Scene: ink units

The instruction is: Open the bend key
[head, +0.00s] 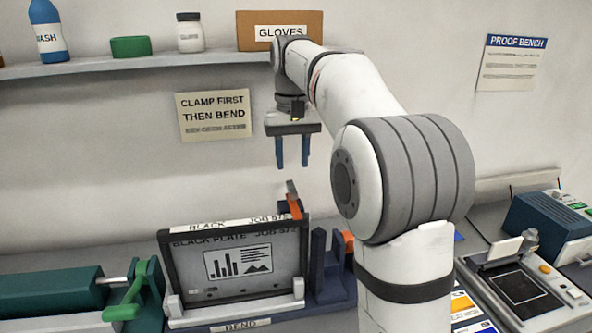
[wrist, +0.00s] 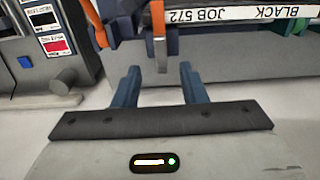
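The bend unit, labelled BEND (head: 240,326), holds a framed black plate (head: 238,262) marked BLACK PLATE, JOB 572. An upright orange lever with a grey tip (head: 294,206) rises at the plate's upper right corner; it also shows in the wrist view (wrist: 159,22). A second orange piece (head: 348,242) sits further right, and a green handle (head: 130,292) is at the left. No part is labelled as the bend key, so I cannot tell which it is. My gripper (head: 292,166) is open and empty, fingers pointing down just above the grey-tipped lever.
A shelf (head: 130,65) with a bottle, jar, green container and GLOVES box runs along the wall above. A sign (head: 213,116) reads CLAMP FIRST THEN BEND. A blue-grey machine (head: 550,228) and a panel device (head: 520,290) stand right.

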